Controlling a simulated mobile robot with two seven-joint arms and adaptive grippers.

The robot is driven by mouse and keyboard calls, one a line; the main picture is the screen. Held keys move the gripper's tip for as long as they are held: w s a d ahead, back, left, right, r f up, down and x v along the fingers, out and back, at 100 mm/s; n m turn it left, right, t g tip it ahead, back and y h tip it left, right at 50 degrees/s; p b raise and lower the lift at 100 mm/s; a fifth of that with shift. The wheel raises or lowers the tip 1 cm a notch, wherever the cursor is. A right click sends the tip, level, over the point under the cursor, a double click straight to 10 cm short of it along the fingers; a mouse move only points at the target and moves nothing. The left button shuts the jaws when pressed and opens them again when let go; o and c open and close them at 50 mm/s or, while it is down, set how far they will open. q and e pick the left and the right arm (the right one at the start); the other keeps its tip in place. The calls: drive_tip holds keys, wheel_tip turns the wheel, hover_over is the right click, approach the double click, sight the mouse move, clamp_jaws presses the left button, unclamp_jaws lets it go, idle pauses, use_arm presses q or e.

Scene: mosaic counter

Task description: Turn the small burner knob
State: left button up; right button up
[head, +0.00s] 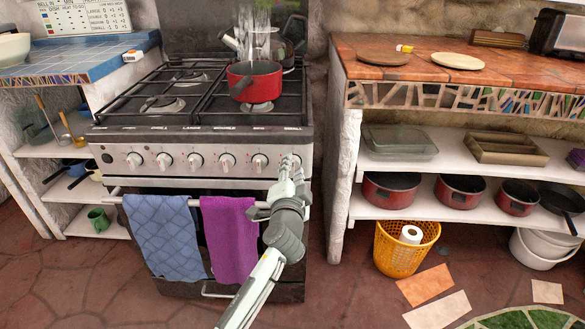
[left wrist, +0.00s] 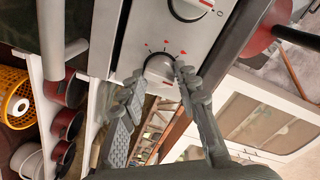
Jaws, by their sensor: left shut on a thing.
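The stove front carries a row of round white knobs, including one (head: 259,162) just left of my left gripper (head: 290,164). My left gripper is at the rightmost knob, which it mostly hides in the head view. In the left wrist view that burner knob (left wrist: 158,68) sits between the two grey fingertips of my left gripper (left wrist: 159,75), and they are shut on its sides. Small red marks are printed on the panel beside it. The neighbouring knob (left wrist: 188,7) shows at the top edge, untouched. My right gripper is not in view.
A red pot (head: 254,80) stands on the stove top. A blue towel (head: 163,238) and a purple towel (head: 230,238) hang from the oven rail below the knobs. A shelf unit (head: 460,213) with pots stands to the right, and a yellow basket (head: 402,250) on the floor.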

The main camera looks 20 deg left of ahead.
use_arm(q)
drive_tip(key=shift+r, duration=0.15)
drive_tip(key=o, duration=1.2)
drive_tip(key=shift+c, duration=0.2)
drive_tip(key=shift+s, duration=0.25)
drive_tip(key=f+v, duration=0.1)
drive_tip(key=v, duration=1)
drive_tip(key=shift+s+r, duration=0.25)
drive_tip(key=shift+r, duration=0.15)
drive_tip(key=shift+d, duration=0.1)
